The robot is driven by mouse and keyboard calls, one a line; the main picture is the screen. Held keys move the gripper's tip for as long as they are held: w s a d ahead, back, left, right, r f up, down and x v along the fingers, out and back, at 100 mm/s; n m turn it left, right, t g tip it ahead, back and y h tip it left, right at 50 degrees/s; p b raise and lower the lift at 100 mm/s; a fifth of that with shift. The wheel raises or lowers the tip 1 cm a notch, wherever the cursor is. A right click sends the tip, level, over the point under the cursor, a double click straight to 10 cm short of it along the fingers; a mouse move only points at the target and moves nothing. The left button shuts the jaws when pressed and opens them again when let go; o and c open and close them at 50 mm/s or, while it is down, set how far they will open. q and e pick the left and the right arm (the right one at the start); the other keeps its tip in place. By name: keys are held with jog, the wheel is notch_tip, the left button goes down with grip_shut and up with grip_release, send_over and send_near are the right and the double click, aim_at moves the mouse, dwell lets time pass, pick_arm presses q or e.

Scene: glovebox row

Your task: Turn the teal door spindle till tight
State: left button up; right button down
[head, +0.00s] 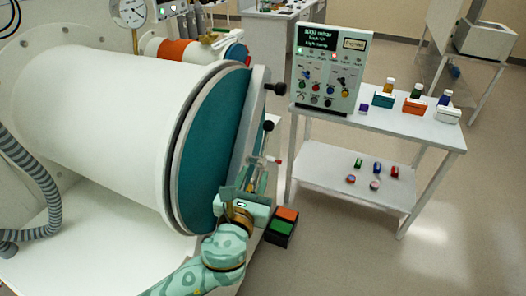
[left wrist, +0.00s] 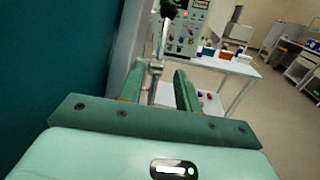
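The teal door (head: 213,150) closes the end of the large white cylinder. A grey bar (head: 245,130) crosses its face, and two black knobs (head: 275,89) stick out beside it. In the left wrist view the teal door (left wrist: 60,60) fills the left side. A thin metal rod (left wrist: 156,75), apparently part of the spindle handle, rises between the fingers toward a black knob (left wrist: 169,9). My left gripper (head: 256,178) is at the lower door edge. In the left wrist view its fingers (left wrist: 160,85) stand apart, with a gap beside the rod. The spindle hub is hidden. My right gripper is out of view.
A white two-shelf cart (head: 400,130) stands right of the door, bearing a control panel (head: 328,70) and small coloured boxes. A box with orange and green faces (head: 282,227) lies below the gripper. Floor at the lower right is clear. A ribbed hose (head: 35,170) hangs at left.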

aim_at(262, 154)
pick_arm(q)
jog(key=w, duration=0.3)
jog(key=w+d, duration=0.1)
jog(key=w, duration=0.2)
jog(key=w+b, duration=0.1)
jog(key=w, duration=0.2)
jog(key=shift+w+d, duration=0.2)
jog(key=shift+c, duration=0.2)
grip_shut()
